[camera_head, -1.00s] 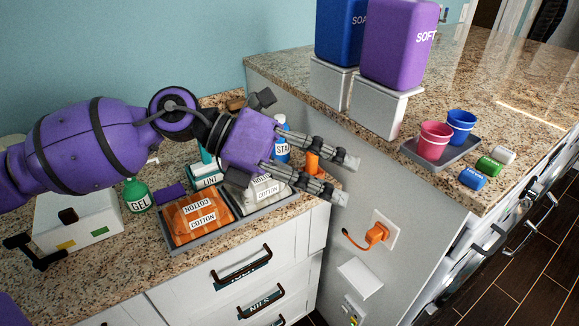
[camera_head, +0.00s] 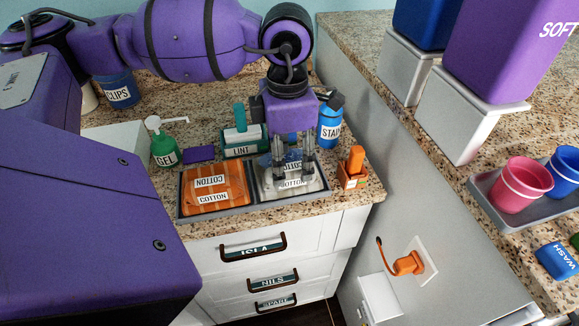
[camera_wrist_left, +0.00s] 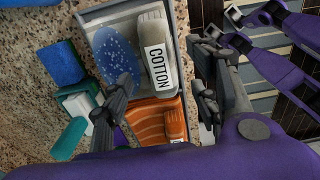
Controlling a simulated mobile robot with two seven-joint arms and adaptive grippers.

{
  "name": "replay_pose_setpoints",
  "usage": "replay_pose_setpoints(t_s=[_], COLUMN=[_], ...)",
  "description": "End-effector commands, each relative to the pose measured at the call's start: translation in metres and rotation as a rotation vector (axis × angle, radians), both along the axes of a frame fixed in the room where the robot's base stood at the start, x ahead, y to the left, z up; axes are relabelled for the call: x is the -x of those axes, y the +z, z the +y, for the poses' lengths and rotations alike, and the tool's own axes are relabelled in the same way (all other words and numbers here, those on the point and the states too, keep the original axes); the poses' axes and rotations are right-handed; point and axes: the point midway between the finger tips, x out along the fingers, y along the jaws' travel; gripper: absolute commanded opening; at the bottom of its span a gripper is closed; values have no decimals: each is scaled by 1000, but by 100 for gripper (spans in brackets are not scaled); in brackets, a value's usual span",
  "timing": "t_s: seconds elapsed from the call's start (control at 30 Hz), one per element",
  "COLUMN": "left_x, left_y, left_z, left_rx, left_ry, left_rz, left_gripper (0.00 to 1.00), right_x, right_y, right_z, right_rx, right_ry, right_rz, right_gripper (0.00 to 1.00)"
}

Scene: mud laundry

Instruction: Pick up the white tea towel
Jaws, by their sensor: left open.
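The white tea towel (camera_head: 317,181), folded and greyish-white with COTTON labels, lies in the right compartment of a grey tray (camera_head: 216,214). A blue speckled patch shows on or beside it. My left gripper (camera_head: 293,176) points down over the towel, its fingers hiding part of it. In the left wrist view, the towel (camera_wrist_left: 160,82) lies beyond the open fingers of this gripper (camera_wrist_left: 163,68). Whether the fingers touch the cloth cannot be told. A purple gripper, seemingly my right one (camera_wrist_left: 258,22), shows at the upper right of the wrist view, its jaw state unclear.
An orange striped towel (camera_head: 214,185) fills the left compartment. Behind stand a green GEL bottle (camera_head: 164,150), a LINT box (camera_head: 243,148) and a blue STAIN bottle (camera_head: 330,128). An orange item (camera_head: 353,170) stands right of the tray. A grey side panel (camera_head: 350,115) rises at the right.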

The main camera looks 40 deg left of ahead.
Motion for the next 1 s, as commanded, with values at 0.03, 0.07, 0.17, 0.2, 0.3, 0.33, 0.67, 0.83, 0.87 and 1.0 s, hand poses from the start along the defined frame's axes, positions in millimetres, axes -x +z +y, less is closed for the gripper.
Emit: replay_pose_setpoints(t_s=[0.03,0.07,0.17,0.2,0.3,0.33,0.67,0.83,0.87,1.0], left_x=[1,0,0,0,0,0,-1,-1,-1,-1], left_y=[-6,-11,-26,-31,-38,-39,-40,-40,-40,-39], left_z=[-2,-2,-3,-3,-2,-2,-3,-3,-3,-3], left_rx=[1,2,2,2,1,1,2,2,2,2], left_ry=[-1,-1,0,0,0,0,0,0,0,-1], left_rz=[2,1,1,1,1,0,-1,-1,-1,-1], left_gripper=[55,55,55,55,55,55,39,17,13,5], right_x=[-7,-10,-21,-24,-29,-28,-20,-13,-12,-11], right_y=[5,7,14,16,18,18,14,11,11,10], right_z=[0,1,2,2,3,3,2,1,1,1], right_rx=[-1,-1,-3,-4,-5,-5,-3,-3,-2,-2], right_ry=[1,1,3,5,5,5,3,0,-1,-1], right_rz=[-13,-20,-43,-51,-59,-59,-43,-29,-27,-25], right_gripper=[40,40,40,40,40,40,40,40,40,40])
